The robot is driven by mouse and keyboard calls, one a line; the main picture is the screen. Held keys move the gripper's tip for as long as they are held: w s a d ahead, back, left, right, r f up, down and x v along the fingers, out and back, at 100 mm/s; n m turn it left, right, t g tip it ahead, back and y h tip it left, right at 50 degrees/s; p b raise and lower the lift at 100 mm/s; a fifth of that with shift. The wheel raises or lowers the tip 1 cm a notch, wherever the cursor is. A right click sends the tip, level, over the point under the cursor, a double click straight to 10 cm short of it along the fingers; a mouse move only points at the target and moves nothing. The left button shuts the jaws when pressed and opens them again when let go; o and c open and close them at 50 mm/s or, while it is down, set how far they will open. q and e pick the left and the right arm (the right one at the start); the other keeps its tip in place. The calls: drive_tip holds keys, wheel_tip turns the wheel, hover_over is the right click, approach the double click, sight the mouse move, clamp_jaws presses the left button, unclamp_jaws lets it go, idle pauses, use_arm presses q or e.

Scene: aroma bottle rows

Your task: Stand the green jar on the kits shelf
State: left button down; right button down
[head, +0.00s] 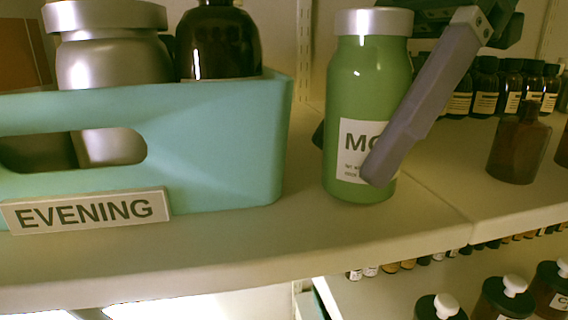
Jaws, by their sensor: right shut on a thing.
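The green jar (350,90) has a silver lid and a white label whose visible letters read "MO". It is upright at the shelf's surface, right of the teal bin; I cannot tell whether its base touches the shelf. My right gripper (349,156) is shut on the jar, one grey-purple finger slanting across its front and covering part of the label. A bit of the other finger shows behind the jar's left side. The pale shelf (240,245) carries the bin and runs across the view; no shelf name is readable. My left gripper is out of view.
The teal bin (225,140), tagged "EVENING" (85,210), holds a silver jar (112,60) and a dark bottle (218,45). A brown bottle (519,145) stands at right, with several small dark bottles behind. More bottles stand on a lower level. Bare shelf lies in front of the jar.

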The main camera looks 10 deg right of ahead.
drive_tip(key=shift+f, duration=0.2)
drive_tip(key=shift+a+r, duration=0.1)
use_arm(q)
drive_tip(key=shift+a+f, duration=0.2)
use_arm(e)
drive_tip(key=c, duration=0.5)
unclamp_jaws()
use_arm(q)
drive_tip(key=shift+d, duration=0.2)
use_arm(e)
drive_tip(key=o, duration=0.4)
drive_tip(key=shift+o, duration=0.2)
